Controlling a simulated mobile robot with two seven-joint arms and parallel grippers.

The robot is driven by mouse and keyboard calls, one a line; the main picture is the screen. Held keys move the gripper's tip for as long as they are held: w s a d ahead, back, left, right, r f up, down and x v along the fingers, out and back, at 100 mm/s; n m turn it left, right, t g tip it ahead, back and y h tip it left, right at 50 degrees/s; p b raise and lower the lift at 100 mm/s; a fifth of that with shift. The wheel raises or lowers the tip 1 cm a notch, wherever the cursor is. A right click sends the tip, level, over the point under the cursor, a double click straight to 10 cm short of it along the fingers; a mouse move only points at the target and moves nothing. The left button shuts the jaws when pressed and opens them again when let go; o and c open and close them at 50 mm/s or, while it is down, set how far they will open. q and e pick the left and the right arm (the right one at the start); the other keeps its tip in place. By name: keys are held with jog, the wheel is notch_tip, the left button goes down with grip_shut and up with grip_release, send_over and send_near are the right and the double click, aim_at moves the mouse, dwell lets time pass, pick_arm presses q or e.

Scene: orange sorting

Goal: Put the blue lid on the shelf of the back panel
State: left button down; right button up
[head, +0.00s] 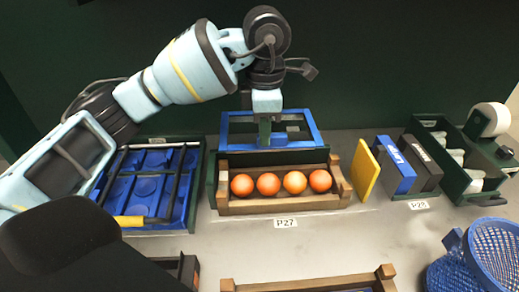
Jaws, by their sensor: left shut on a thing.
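The blue lid (313,128) shows as a rectangular blue frame with an open middle, just behind a wooden crate. My left gripper (268,138) reaches in from above, points down and is shut on the lid near its front edge. The fingers partly hide the lid's middle. The dark green back panel (400,60) fills the background. I cannot clearly make out its shelf. My right gripper is not in view.
The wooden crate (285,206) holds several oranges (268,184). A blue tray (150,190) stands left. A yellow board (365,170), blue box (396,168) and dark box (423,165) stand right, near a green crate (455,180). A blue basket (490,255) is front right.

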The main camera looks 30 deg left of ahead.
pick_arm(q)
jog(key=w+a, duration=0.1)
jog(key=w, duration=0.1)
jog(key=w+a, duration=0.2)
jog(key=w, duration=0.1)
jog(key=w+a, duration=0.2)
jog(key=shift+w, duration=0.25)
notch_tip(320, 180, down, 7)
jog(key=shift+a+r, duration=0.1)
jog(key=shift+f, duration=2.6)
jog(key=shift+f, duration=0.2)
jog(key=c, duration=1.6)
grip_release()
jog(key=shift+c, duration=0.2)
jog(key=shift+o, duration=0.2)
notch_tip(320, 180, up, 12)
jog(key=shift+r, duration=0.2)
